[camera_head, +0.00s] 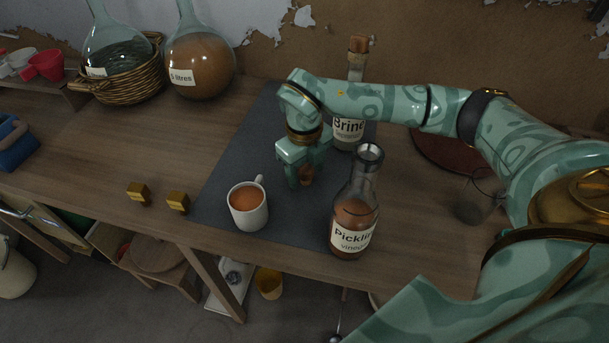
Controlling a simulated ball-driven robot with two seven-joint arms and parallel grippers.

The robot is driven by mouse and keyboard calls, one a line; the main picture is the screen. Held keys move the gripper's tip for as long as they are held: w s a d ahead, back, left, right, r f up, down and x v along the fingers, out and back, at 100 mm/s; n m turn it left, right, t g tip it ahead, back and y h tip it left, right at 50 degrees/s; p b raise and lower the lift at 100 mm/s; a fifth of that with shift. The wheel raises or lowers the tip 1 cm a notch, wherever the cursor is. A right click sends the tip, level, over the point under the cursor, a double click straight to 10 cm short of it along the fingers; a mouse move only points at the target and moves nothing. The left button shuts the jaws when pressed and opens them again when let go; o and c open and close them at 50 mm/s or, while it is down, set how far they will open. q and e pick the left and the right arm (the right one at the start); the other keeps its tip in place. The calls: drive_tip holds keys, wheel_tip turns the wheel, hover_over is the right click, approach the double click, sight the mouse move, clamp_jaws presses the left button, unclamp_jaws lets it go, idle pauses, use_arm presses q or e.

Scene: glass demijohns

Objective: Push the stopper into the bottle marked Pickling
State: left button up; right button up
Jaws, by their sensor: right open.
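The bottle marked Pickling (354,212) stands upright at the front right of the dark mat, holding brown liquid. Its mouth (370,152) shows no stopper in it. My right gripper (305,182) points down over the mat, left of this bottle and behind the mug. Its jaws are open around or just in front of a small brown stopper (306,175), partly hidden by the fingers. I cannot tell whether the fingers touch it. My left gripper is out of view.
A white mug (249,207) of orange-brown liquid stands close to the gripper. The corked Brine bottle (348,129) stands behind my right arm. Two brass blocks (138,193) (177,202) lie near the front edge. A basket (129,84) and demijohn (199,62) stand back left.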

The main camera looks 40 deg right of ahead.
drive_tip(key=shift+f, duration=0.3)
drive_tip(key=shift+r, duration=0.1)
drive_tip(key=c, duration=1)
drive_tip(key=shift+c, duration=0.2)
